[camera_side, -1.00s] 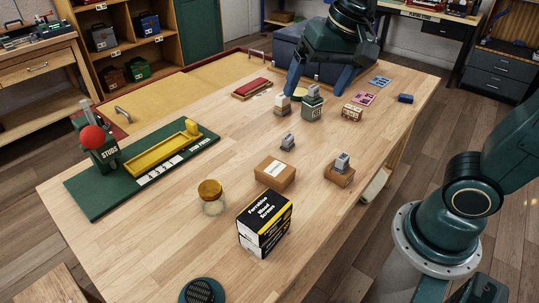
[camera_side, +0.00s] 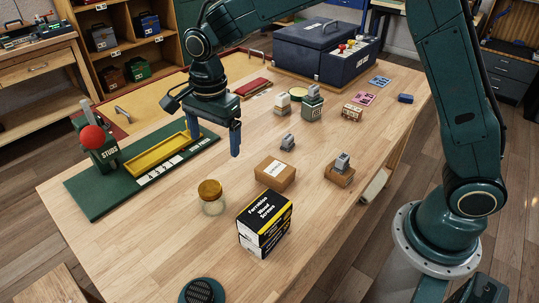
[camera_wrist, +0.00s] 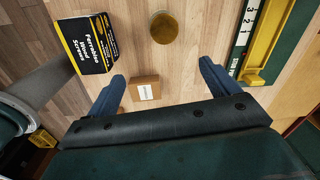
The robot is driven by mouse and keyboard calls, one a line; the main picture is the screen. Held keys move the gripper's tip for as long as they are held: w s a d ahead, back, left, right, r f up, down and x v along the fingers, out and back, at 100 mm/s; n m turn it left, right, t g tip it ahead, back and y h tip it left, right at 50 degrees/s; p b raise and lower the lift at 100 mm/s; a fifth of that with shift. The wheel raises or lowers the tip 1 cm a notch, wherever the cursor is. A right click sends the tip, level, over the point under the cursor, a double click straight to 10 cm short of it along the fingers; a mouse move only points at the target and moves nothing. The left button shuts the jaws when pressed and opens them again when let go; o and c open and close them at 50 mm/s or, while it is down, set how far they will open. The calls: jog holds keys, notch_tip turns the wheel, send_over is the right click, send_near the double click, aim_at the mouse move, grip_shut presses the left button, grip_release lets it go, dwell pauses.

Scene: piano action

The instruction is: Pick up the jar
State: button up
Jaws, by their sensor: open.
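The jar (camera_side: 212,198) is clear with a gold-brown lid and stands upright on the wooden table, left of the black screws box. In the wrist view the jar's round lid (camera_wrist: 164,28) shows at the top, ahead of the fingers. My gripper (camera_side: 215,146) hangs above the table, behind the jar in the side view and apart from it. Its two blue fingers (camera_wrist: 163,86) are spread wide with nothing held between them.
The screws box (camera_side: 265,222) stands close to the jar's right. A cardboard box (camera_side: 275,173) lies behind that. The green board with a yellow tray (camera_side: 160,155) is at the left. A dark round piece (camera_side: 202,291) sits at the front edge.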

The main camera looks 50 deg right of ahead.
jog(key=m, duration=0.2)
send_over(210, 188)
notch_tip(210, 188, down, 4)
jog(key=shift+g, duration=0.3)
jog(key=shift+f, duration=0.15)
jog(key=shift+f, duration=4.2)
jog(key=shift+f, duration=2.6)
